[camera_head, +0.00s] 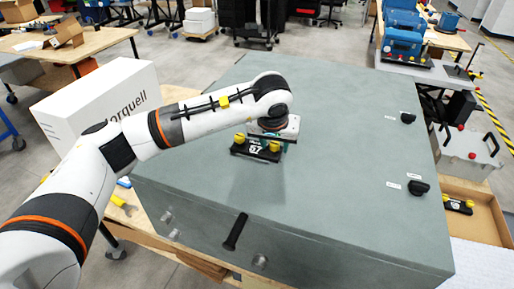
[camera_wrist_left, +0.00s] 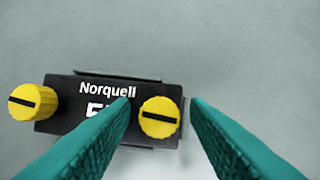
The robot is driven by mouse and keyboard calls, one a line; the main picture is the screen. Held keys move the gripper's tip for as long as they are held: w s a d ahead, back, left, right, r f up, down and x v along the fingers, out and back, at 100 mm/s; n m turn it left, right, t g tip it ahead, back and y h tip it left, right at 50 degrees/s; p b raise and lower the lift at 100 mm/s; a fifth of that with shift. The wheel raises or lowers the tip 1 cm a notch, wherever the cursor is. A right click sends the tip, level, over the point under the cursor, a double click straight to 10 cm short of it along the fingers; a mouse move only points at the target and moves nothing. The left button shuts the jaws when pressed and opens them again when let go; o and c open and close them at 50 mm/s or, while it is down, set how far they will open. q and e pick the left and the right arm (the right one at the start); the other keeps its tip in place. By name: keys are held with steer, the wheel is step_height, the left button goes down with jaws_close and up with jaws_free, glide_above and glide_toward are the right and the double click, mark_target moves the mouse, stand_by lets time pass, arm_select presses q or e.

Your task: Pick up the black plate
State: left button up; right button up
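The black plate (camera_head: 256,149) lies on top of the grey cabinet (camera_head: 330,110), with white lettering and a yellow knob at each end. In the left wrist view the plate (camera_wrist_left: 98,118) reads "Norquell", and its right knob (camera_wrist_left: 160,117) shows between my fingers. My left gripper (camera_wrist_left: 160,103) is open, with its two teal fingers apart. In the head view the left gripper (camera_head: 272,140) is just behind and above the plate, its fingers mostly hidden by the plate and wrist. Whether a finger touches the plate cannot be told. My right gripper is not in view.
A similar dark part with yellow knobs (camera_head: 458,204) lies in a cardboard tray (camera_head: 482,220) at the right. A white box (camera_head: 100,105) stands left of the cabinet. Black knobs (camera_head: 408,117) sit along the cabinet's right side. The cabinet top around the plate is clear.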

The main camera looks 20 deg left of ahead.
arm_select(q)
jaws_close()
steer(key=shift+r, duration=0.1)
